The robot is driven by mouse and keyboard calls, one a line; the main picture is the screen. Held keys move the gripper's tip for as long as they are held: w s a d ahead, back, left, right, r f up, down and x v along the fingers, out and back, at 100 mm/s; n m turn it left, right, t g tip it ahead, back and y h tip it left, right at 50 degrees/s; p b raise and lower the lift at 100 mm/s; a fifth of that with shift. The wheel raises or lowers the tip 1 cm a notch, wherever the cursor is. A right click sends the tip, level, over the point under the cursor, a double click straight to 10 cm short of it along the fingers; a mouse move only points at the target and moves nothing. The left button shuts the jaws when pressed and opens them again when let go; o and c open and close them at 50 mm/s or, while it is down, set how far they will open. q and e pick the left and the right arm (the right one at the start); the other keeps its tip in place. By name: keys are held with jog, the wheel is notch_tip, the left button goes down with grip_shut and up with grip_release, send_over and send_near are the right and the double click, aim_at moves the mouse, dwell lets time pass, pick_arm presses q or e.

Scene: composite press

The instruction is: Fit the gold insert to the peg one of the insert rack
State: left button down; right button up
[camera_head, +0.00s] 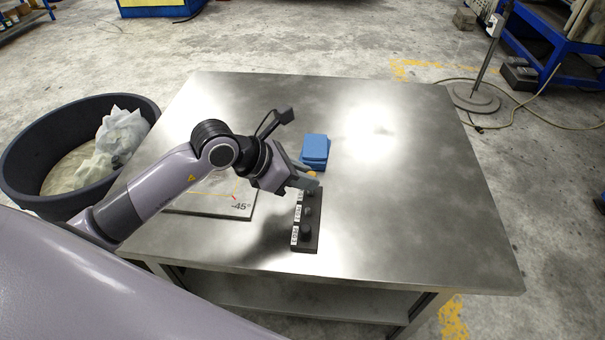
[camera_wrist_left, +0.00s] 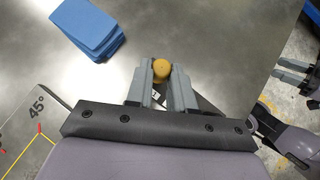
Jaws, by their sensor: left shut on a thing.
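My left gripper (camera_head: 306,182) is shut on the gold insert and holds it at the far end of the insert rack. The gold insert (camera_wrist_left: 161,71) shows as a rounded yellow piece between the fingertips in the left wrist view; in the head view it is mostly hidden. The insert rack (camera_head: 298,247) is a narrow black bar with white labels and dark round pegs. The near and middle pegs stand clear; the far end is partly covered by my gripper. I cannot tell whether the insert touches a peg. My right gripper (camera_wrist_left: 293,78) shows partly at the wrist view's right edge.
Blue blocks (camera_head: 315,148) lie stacked behind the rack. A flat plate marked 45° (camera_head: 222,206) lies under my left arm. A dark round bin (camera_head: 30,185) with pale crumpled material stands left of the metal table (camera_head: 420,200). The table's right side is clear.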

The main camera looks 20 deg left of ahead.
aim_at(302, 197)
pick_arm(q)
jog(key=shift+f+b, duration=1.3)
jog(key=shift+f, duration=0.35)
dwell(0.6)
jog(key=c, duration=0.9)
grip_release()
